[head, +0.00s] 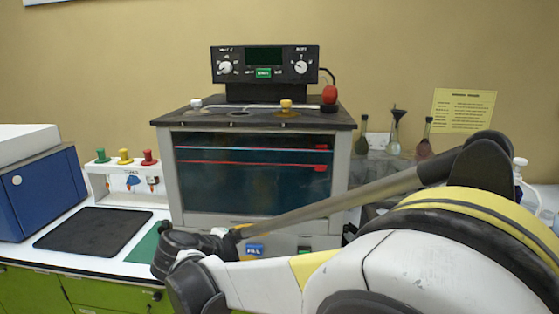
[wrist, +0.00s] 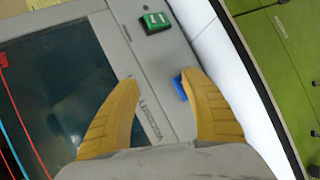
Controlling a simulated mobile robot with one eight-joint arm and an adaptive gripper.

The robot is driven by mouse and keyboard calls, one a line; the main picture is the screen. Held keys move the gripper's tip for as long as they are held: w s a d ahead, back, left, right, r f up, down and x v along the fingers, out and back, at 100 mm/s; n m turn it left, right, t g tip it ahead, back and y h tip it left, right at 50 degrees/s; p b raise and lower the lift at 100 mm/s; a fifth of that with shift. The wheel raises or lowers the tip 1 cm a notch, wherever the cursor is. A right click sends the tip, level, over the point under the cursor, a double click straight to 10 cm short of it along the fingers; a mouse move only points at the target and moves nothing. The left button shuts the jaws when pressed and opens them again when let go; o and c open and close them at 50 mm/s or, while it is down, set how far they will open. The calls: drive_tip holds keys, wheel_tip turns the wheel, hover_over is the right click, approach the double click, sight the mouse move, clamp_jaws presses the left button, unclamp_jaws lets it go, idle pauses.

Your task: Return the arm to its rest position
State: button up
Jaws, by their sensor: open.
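My arm (head: 400,262) reaches across the lower right of the head view, in front of the bench machine. Its dark joint (head: 190,248) is near the machine's lower left. My gripper's fingers cannot be made out clearly in the head view. In the wrist view my gripper (wrist: 159,77) is open, its two yellow fingers apart with nothing between them. They are over the machine's grey front panel. A blue button (wrist: 180,88) is beside the right finger, partly hidden by it. A green button (wrist: 155,22) lies beyond the fingertips.
The machine (head: 250,170) has a dark window and a control box (head: 265,66) on top. A blue and white device (head: 42,190), a black mat (head: 93,230) and a white stand (head: 125,176) are on the left. Flasks (head: 395,135) stand behind, at right. Green cabinets (head: 100,293) lie below.

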drive_tip(key=s+d+r+m+g+y, duration=0.1)
drive_tip(key=s+d+m+g+y, duration=0.1)
drive_tip(key=s+d, duration=0.5)
drive_tip(key=s+d+r+m+g+y, duration=0.1)
drive_tip(key=s+d+m, duration=0.15)
drive_tip(key=d, duration=0.85)
drive_tip(key=s+d+f+m+y, duration=0.2)
drive_tip(key=s+d+m, duration=0.1)
drive_tip(key=s, duration=0.4)
drive_tip(key=s+d+f+m+y, duration=0.1)
drive_tip(key=s+d+f+m, duration=0.1)
drive_tip(key=s, duration=0.6)
drive_tip(key=shift+s+d+m+y, duration=0.3)
drive_tip(key=shift+d+m+y, duration=0.15)
drive_tip(key=shift+d, duration=0.7)
